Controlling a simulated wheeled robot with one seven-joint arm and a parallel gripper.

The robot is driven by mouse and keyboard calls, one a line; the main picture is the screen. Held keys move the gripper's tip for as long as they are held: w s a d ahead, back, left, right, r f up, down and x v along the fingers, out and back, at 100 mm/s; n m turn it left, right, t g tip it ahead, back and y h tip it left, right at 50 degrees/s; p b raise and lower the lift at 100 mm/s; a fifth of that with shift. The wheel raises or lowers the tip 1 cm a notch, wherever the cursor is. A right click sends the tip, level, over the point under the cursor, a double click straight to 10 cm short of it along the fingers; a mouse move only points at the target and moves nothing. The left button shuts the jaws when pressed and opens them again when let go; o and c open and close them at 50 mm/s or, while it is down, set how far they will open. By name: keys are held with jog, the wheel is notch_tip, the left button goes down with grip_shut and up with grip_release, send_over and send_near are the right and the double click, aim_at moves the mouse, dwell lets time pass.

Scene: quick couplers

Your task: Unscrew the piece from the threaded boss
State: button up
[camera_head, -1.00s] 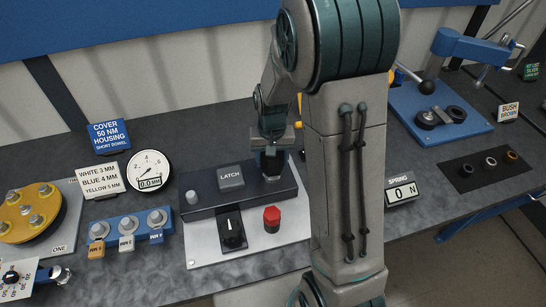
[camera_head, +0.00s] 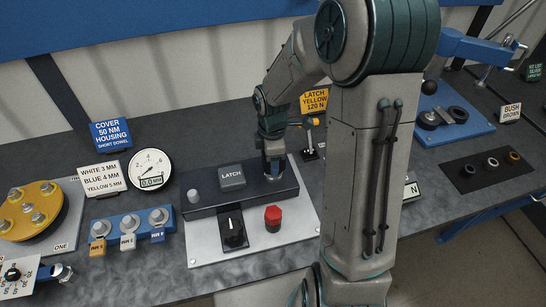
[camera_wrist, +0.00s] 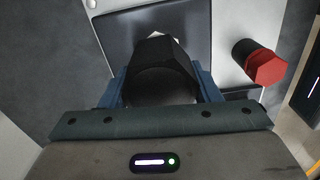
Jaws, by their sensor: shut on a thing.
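My gripper (camera_head: 273,171) points down at the right end of the dark block (camera_head: 215,202) marked LATCH. In the wrist view its two blue fingers (camera_wrist: 160,88) are shut on a black faceted piece (camera_wrist: 162,68), one finger on each side. The piece stands at the dark block, which shows behind it in the wrist view (camera_wrist: 135,32). The threaded boss is hidden by the piece and the gripper, so I cannot tell how far the piece is screwed on.
A red hexagonal knob (camera_head: 272,214) and a black rotary switch (camera_head: 232,229) stand on the pale plate (camera_head: 196,251) in front of the block. A yellow-handled latch (camera_head: 309,140) stands behind to the right. A dial gauge (camera_head: 150,170) stands to the left.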

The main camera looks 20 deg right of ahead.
jog(key=n, duration=0.5)
jog(key=shift+n, duration=0.4)
jog(key=shift+r+p, duration=2.25)
jog(key=shift+r, duration=0.05)
notch_tip(320, 180, up, 2)
jog(key=shift+r+p, duration=0.15)
jog(key=shift+p, duration=1)
jog(key=shift+s+r, duration=0.1)
jog(key=shift+r, duration=0.75)
jog(key=w+d+f+b, duration=0.2)
jog(key=d+b, duration=0.2)
jog(key=d, duration=0.4)
jog(key=w+d+f+b, duration=0.25)
jog(key=d+b, duration=0.25)
jog(key=d, duration=0.3)
jog(key=w+d+f+b, duration=0.2)
jog(key=d+f+b, duration=0.15)
jog(key=d, duration=0.45)
jog(key=f, duration=0.9)
jog(key=shift+a+f, duration=0.15)
jog(key=shift+a, duration=0.1)
